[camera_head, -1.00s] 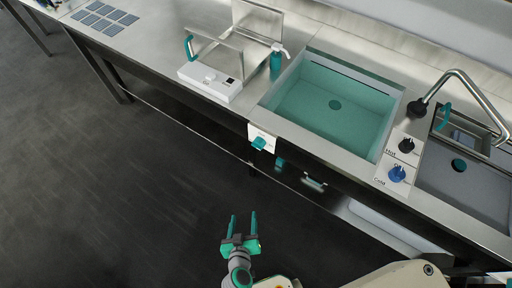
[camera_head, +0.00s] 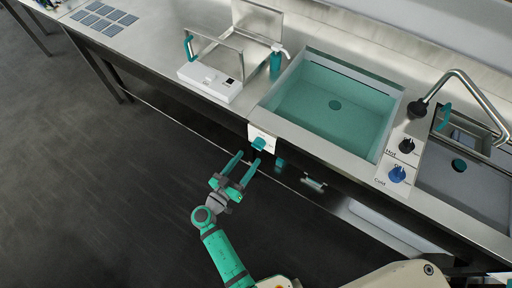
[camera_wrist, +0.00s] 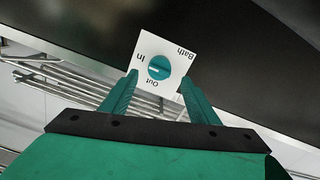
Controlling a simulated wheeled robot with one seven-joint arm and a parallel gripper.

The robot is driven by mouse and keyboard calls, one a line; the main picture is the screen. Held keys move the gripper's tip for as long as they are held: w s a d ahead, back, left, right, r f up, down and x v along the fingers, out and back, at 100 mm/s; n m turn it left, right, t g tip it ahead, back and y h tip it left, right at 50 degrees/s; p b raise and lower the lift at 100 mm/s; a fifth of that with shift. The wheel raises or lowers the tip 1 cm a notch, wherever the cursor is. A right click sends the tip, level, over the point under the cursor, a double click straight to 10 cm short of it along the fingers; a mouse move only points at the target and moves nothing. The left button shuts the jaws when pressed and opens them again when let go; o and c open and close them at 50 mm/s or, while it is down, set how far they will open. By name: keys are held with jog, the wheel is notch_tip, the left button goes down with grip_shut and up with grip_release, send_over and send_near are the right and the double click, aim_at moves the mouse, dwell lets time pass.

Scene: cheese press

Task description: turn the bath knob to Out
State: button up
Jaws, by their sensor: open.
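The bath knob (camera_head: 259,144) is a teal knob on a white plate (camera_head: 252,133) at the front edge of the counter, below the basin. In the wrist view the round knob (camera_wrist: 159,67) sits on its plate (camera_wrist: 177,50), marked "Bath", "In" and "Out"; a pale mark on the knob points left, nearer "In". My gripper (camera_head: 248,161) is open, its teal fingers pointing up at the plate from just below and left of it. In the wrist view the open fingers (camera_wrist: 158,83) lie on either side of the knob's lower part, with nothing between them; contact cannot be told.
A teal-lined basin (camera_head: 335,104) is behind the plate. Hot (camera_head: 406,146) and Cold (camera_head: 396,174) knobs are to the right, near a curved tap (camera_head: 474,90). A white device (camera_head: 210,82) stands left on the counter. The floor before the counter is clear.

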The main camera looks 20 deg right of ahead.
aim_at(256, 147)
jog(key=x, duration=0.7)
jog(key=shift+d, duration=0.2)
jog(key=shift+a, duration=0.1)
jog(key=c, duration=1)
